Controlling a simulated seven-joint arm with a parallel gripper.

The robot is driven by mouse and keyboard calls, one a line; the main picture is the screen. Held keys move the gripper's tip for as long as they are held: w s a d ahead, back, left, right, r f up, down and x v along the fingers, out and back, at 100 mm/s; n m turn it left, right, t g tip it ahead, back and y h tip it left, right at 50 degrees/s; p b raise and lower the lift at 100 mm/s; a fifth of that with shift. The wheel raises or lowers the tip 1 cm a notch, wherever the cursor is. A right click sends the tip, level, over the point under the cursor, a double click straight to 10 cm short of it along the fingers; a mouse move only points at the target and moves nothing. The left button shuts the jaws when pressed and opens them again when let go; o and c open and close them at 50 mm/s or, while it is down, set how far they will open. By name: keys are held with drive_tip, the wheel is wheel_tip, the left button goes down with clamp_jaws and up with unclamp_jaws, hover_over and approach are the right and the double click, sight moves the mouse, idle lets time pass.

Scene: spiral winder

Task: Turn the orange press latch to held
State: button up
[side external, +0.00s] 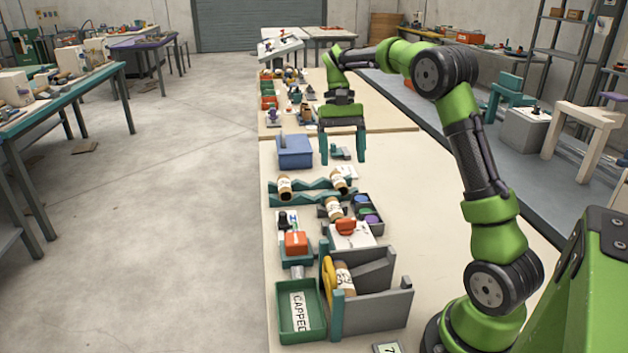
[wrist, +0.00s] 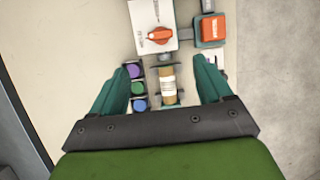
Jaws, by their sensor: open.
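An orange knob with a pointer (side external: 346,227) sits on a white plate (side external: 352,241) on the table. I take it for the press latch. In the wrist view the knob (wrist: 158,37) lies at the top centre on the white plate (wrist: 148,14), with small print that I cannot read. My gripper (side external: 342,160) is open and empty, pointing down above the table, beyond the knob in the side view. In the wrist view the gripper's fingers (wrist: 163,66) stand wide apart, with the knob ahead of them, not between them.
An orange block (side external: 296,242) on a teal base stands beside the plate. A labelled brown spool (side external: 333,208) and a tray of coloured discs (side external: 367,213) sit just behind it. A grey cradle (side external: 372,305) and green tray (side external: 301,335) are in front. The table's right side is clear.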

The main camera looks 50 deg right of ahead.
drive_tip(key=shift+v, duration=1.35)
drive_tip(key=s+a+n+t, duration=0.2)
drive_tip(key=s+a+t, duration=0.3)
drive_tip(key=a, duration=0.5)
drive_tip(key=s+a+n+t+h, duration=0.1)
drive_tip(key=s+a+t, duration=0.4)
drive_tip(key=s+a, duration=0.5)
drive_tip(key=shift+n, duration=0.8)
drive_tip(key=shift+a, duration=0.15)
